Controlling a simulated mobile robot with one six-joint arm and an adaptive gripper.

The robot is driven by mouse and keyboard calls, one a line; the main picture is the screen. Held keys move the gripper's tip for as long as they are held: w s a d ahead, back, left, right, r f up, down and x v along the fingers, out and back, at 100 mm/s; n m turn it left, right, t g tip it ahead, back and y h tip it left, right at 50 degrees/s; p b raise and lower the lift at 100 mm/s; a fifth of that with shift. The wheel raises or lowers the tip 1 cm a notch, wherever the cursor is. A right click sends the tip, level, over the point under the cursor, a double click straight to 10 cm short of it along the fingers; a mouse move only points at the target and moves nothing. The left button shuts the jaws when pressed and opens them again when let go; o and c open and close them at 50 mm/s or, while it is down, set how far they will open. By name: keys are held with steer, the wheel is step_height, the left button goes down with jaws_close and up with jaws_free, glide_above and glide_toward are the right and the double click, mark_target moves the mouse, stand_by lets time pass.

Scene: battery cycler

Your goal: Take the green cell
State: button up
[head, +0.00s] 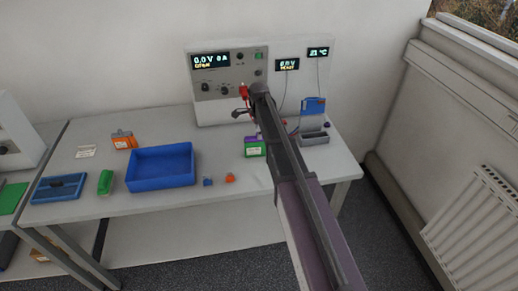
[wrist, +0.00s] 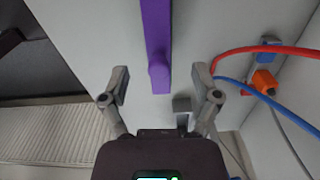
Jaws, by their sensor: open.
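The green cell (head: 255,148) is a boxy block with a pale label and a purple top. It stands upright on the table, left of my arm in the head view. In the wrist view, my gripper (wrist: 162,74) is open, its two fingers wide apart. A purple bar with a rounded knob (wrist: 157,45) reaches down between the fingertips, touching neither. It looks like the cell's purple top, but I cannot be sure. No green face shows in the wrist view. In the head view my arm hides most of the gripper.
The cycler (head: 225,75) stands behind. A blue cell (head: 313,105) is at a grey holder (head: 314,138) on the right. A blue tray (head: 160,178), an orange cell (head: 123,140) and a green item (head: 106,182) lie left. A red cable (wrist: 265,50) runs near the right finger.

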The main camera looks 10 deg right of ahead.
mark_target(258, 147)
steer(key=shift+f, duration=0.15)
steer(key=shift+f+b, duration=2.45)
steer(key=shift+b, duration=0.2)
jaws_close()
